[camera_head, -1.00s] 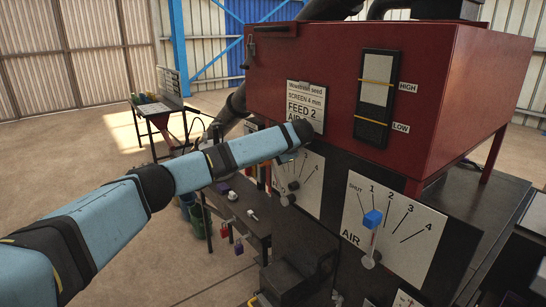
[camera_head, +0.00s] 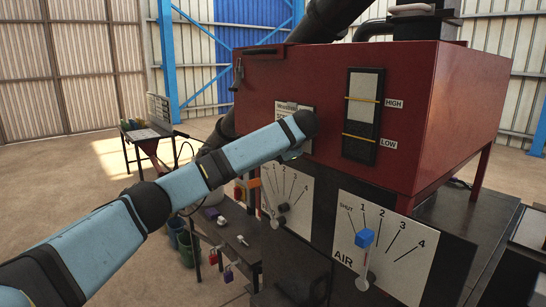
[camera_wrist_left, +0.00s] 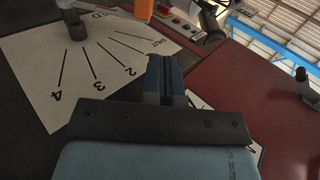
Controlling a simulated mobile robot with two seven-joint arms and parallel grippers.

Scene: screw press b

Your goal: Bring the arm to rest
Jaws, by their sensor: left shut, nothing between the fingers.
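My left arm reaches in from the left in the head view, its rounded end in front of the red hopper and a partly covered card (camera_head: 287,107). My left gripper shows in the left wrist view (camera_wrist_left: 166,68), shut and empty, in front of the panel; in the head view it is mostly hidden by the wrist. A white dial plate (camera_head: 304,190) with a black lever knob (camera_head: 284,207) is below the wrist. It fills the upper left of the wrist view (camera_wrist_left: 45,70). The AIR plate (camera_head: 410,259) has a blue lever knob (camera_head: 365,238) near line 1. My right gripper is out of view.
The red hopper (camera_head: 260,80) bears a gauge (camera_head: 363,115) marked HIGH and LOW. A dark bench (camera_head: 238,240) with hanging padlocks stands below my forearm. A small table (camera_head: 150,133) stands farther back. Open floor lies to the left.

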